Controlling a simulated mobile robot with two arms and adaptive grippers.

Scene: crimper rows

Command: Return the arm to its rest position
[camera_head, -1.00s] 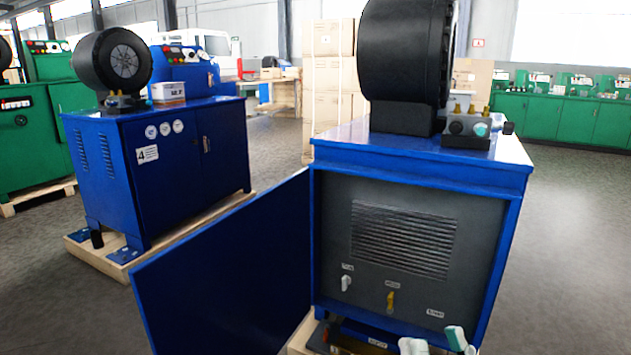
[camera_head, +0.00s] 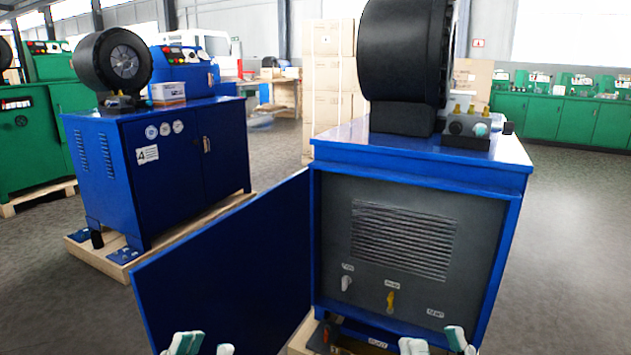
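My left gripper (camera_head: 208,345) shows only as fingertips at the bottom edge, in front of the lower part of the open blue door. Its white and teal fingertips are apart with nothing between them. My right gripper (camera_head: 437,344) shows at the bottom edge in front of the foot of the near blue crimper cabinet (camera_head: 425,165). Its fingertips are also apart and empty. The rest of both grippers and both arms is below the frame.
The open door panel (camera_head: 230,265) juts out left from the near cabinet. The cabinet's grey panel has a white knob (camera_head: 347,283) and a yellow handle (camera_head: 390,301). A second blue crimper (camera_head: 160,170) stands on a pallet at left. Floor at right is clear.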

